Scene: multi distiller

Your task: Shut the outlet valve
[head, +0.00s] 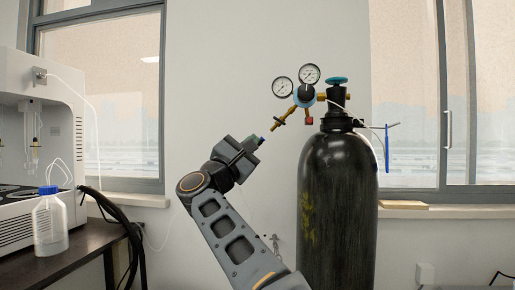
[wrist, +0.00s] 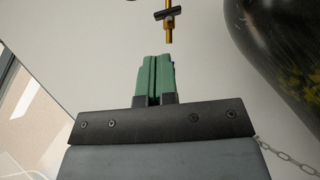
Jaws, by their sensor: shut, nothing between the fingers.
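The outlet valve (head: 279,121) is a small dark cross handle on a brass stem, hanging down and left from the regulator (head: 304,96) on top of a black gas cylinder (head: 338,200). In the wrist view the valve handle (wrist: 168,13) shows at the top, just beyond the fingertips. My gripper (head: 261,140) is below and left of the valve, apart from it. In the wrist view its green fingers (wrist: 155,60) are together and empty.
Two round gauges (head: 309,74) and a teal cylinder knob (head: 337,80) sit above. A chain (wrist: 288,155) runs near the cylinder. A bench with a white instrument (head: 35,140) and a blue-capped bottle (head: 49,225) stands at left. The wall between is clear.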

